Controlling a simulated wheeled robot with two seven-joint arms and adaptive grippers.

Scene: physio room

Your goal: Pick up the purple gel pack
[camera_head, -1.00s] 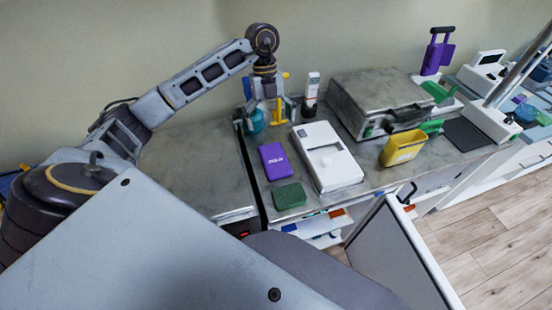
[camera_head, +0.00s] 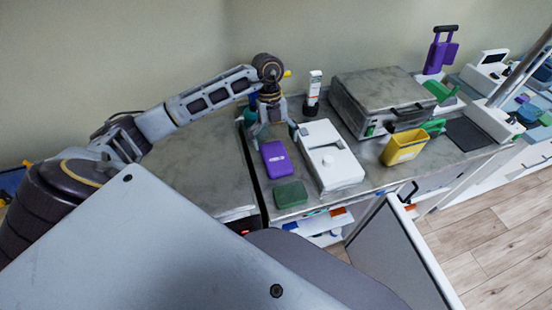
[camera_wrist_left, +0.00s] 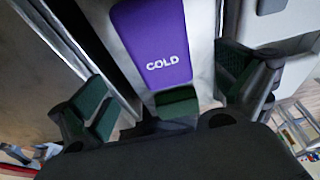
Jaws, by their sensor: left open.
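The purple gel pack (camera_head: 276,158) lies flat on the grey counter, between the counter's left gap and a white device. In the left wrist view the purple gel pack (camera_wrist_left: 152,40) shows the word COLD and lies between the open fingers, ahead of them. My left gripper (camera_head: 275,140) is open and empty, above the far end of the pack, pointing down. Its two green-padded fingers also show in the left wrist view (camera_wrist_left: 165,95), one on each side of the pack. I cannot tell its exact height above the pack. My right gripper is not in view.
A dark green pack (camera_head: 290,194) lies just in front of the purple one. A white device (camera_head: 329,157) stands close on the right. A white bottle (camera_head: 313,90), a yellow container (camera_head: 404,147) and a grey metal case (camera_head: 380,97) stand farther right and back.

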